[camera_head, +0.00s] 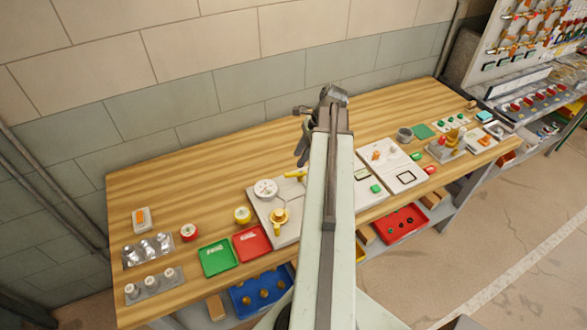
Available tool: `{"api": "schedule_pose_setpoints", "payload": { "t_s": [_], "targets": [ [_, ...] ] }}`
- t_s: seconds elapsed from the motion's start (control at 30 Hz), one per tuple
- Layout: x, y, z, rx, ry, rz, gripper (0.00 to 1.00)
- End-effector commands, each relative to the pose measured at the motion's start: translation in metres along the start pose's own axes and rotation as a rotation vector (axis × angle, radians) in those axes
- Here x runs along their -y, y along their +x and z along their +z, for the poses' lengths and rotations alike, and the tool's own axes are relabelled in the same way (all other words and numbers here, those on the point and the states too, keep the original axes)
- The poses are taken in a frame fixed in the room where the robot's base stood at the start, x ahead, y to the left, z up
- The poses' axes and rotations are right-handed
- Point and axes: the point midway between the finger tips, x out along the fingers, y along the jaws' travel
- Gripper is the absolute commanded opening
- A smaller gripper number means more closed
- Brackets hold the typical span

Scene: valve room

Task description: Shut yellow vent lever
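A white panel (264,207) lies on the wooden bench, partly hidden behind my arm. On it are a white round handwheel (265,189), a yellow bar-like lever (295,176) by the arm's left edge, and a yellow valve with a handle pointing toward the front (279,219). I cannot tell which yellow part is the vent lever. My gripper (302,137) is dark and small, above the bench beyond the panel and apart from the yellow parts. Its fingers are too unclear to tell open from shut.
Green (218,258) and red (252,243) trays lie left of the panel. A yellow-topped round part (242,215) stands nearby. Another white panel (390,164), a grey cup (405,134) and a yellow fitting (452,136) are to the right. The bench's back left is clear.

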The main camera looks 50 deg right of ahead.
Motion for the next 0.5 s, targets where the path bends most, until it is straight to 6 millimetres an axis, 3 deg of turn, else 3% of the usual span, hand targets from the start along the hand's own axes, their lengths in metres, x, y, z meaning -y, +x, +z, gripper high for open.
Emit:
{"api": "schedule_pose_setpoints", "payload": {
  "t_s": [0.5],
  "targets": [
    [0.0,0.077,-0.002,-0.001,-0.005,0.001,0.38]
  ]
}}
